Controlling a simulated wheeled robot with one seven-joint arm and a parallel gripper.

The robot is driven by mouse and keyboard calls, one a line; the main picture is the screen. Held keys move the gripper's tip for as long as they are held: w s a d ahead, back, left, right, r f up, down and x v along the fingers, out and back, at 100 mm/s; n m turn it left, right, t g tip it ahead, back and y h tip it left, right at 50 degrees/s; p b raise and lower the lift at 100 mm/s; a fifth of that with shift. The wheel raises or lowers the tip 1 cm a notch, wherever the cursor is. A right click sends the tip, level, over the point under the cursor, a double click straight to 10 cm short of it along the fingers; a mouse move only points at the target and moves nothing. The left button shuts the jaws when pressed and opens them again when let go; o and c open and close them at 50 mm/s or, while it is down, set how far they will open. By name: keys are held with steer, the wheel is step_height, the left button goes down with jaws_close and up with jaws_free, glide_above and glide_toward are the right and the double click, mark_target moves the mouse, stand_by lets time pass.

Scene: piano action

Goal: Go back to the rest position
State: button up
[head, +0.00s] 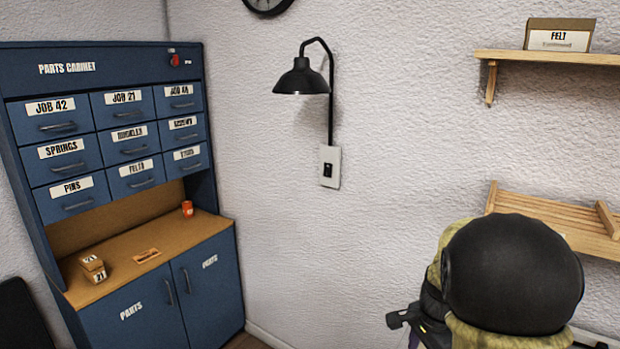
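My arm's rounded black joint fills the lower right of the head view. Part of what seems to be my gripper (424,322) shows below and left of it, at the bottom edge. The fingertips are hidden or out of frame, so I cannot tell if it is open or shut, or if it holds anything.
A blue parts cabinet (112,233) with labelled drawers stands left; its wooden ledge holds small boxes and an orange container (187,208). A black lamp (301,80) hangs above a switch (328,170). A slatted wooden rack (540,207) is behind my arm, below a shelf (560,56) with a FELT box (558,36).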

steer(key=s+a+n+t, duration=0.1)
steer(key=s+a+n, duration=0.7)
steer(key=s+n, duration=0.3)
steer(key=n, duration=0.3)
steer(key=shift+a+f+t, duration=0.25)
steer(key=shift+f+t, duration=0.15)
